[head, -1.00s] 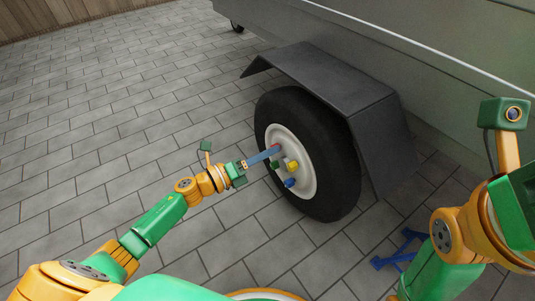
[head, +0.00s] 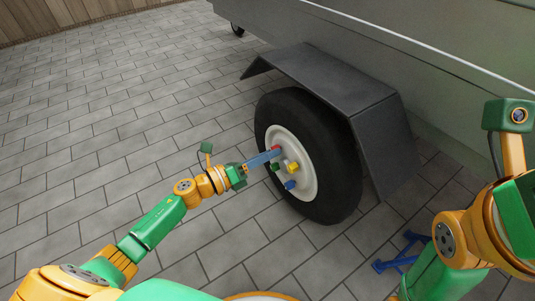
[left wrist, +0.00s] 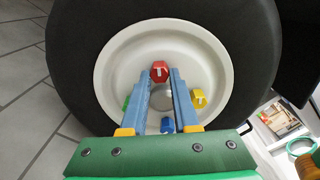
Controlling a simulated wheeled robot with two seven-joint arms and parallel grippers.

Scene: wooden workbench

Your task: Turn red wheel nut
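The red wheel nut (head: 276,148) sits at the top of the white rim (head: 309,182) of the trailer wheel. In the left wrist view the red nut (left wrist: 160,71) shows a white T-shaped mark. My left gripper (head: 271,154) points its long blue fingers at the nut from the left. In the left wrist view its fingers (left wrist: 168,73) are apart with a gap between them. The nut appears at the fingertips, more toward the left finger; I cannot tell whether they touch.
Yellow (head: 293,167), green (head: 275,166) and blue (head: 291,184) nuts sit close by on the same rim. A dark fender (head: 330,85) overhangs the black tire (head: 335,160). The paving at left is clear.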

